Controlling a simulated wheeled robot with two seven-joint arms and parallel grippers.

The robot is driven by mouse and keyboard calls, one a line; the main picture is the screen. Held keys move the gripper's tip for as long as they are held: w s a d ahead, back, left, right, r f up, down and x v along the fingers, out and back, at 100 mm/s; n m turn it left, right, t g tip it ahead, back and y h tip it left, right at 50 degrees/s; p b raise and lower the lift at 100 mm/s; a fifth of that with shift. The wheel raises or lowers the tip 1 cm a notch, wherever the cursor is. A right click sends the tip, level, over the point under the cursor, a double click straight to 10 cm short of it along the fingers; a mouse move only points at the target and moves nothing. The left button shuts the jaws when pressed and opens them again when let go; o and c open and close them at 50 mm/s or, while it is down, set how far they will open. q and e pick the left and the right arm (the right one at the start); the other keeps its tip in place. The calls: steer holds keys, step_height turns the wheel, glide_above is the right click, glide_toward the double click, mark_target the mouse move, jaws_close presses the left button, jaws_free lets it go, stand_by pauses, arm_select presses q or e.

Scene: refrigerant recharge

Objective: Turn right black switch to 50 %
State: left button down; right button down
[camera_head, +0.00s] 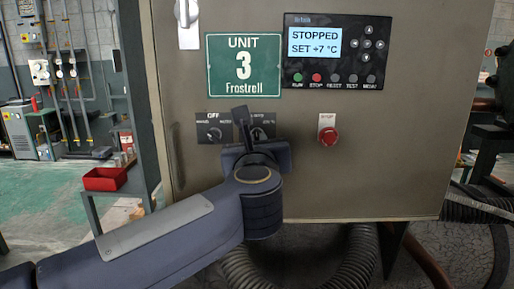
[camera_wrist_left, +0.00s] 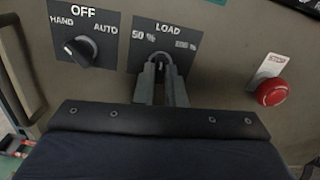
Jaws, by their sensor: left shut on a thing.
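The right black switch (camera_wrist_left: 160,55) sits on the LOAD plate, with "50 %" at its upper left and a "100 %" mark at its upper right. My left gripper (camera_wrist_left: 161,70) is shut on this switch, its two fingers close together over the knob. They hide most of it, so I cannot tell which mark it points to. The left black switch (camera_wrist_left: 80,51), on the plate marked HAND, OFF and AUTO, is free.
A red stop button (camera_head: 328,136) is right of the switches. Above are the green "UNIT 3 Frostroll" sign (camera_head: 243,66) and a display (camera_head: 315,41) reading "STOPPED, SET +7 °C". A red bin (camera_head: 105,179) stands at the left. Hoses (camera_head: 350,265) hang below the cabinet.

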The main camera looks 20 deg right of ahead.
arm_select(q)
steer(key=n+b, duration=0.3)
stand_by(0.5)
stand_by(0.4)
steer(key=shift+f+n+b, duration=0.15)
steer(key=shift+n+b, duration=1.55)
steer(key=shift+b, duration=0.05)
steer(key=c, duration=1.6)
jaws_free()
